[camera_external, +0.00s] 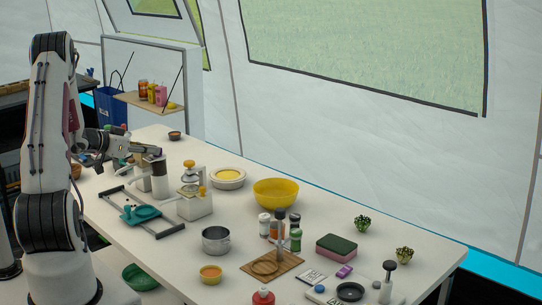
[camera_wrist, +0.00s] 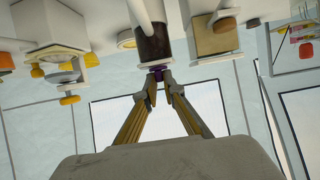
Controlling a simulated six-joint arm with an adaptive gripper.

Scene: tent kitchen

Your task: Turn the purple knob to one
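The purple knob (camera_wrist: 158,73) shows in the wrist view at the end of a dark brown cylinder on a white appliance, which hangs upside down in that picture. My gripper (camera_wrist: 160,80) has its two fingertips close together, one on each side of the knob, with little gap left. The fingertips partly hide the knob, and its markings cannot be read. In the external view my gripper (camera_external: 150,151) is at the top of the white appliance (camera_external: 155,180) on the table's left side; the knob cannot be made out there.
A white device with yellow parts (camera_external: 195,200) stands just right. A steel pot (camera_external: 216,240), a yellow bowl (camera_external: 276,192) and several jars stand farther right. The table's back right is fairly clear.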

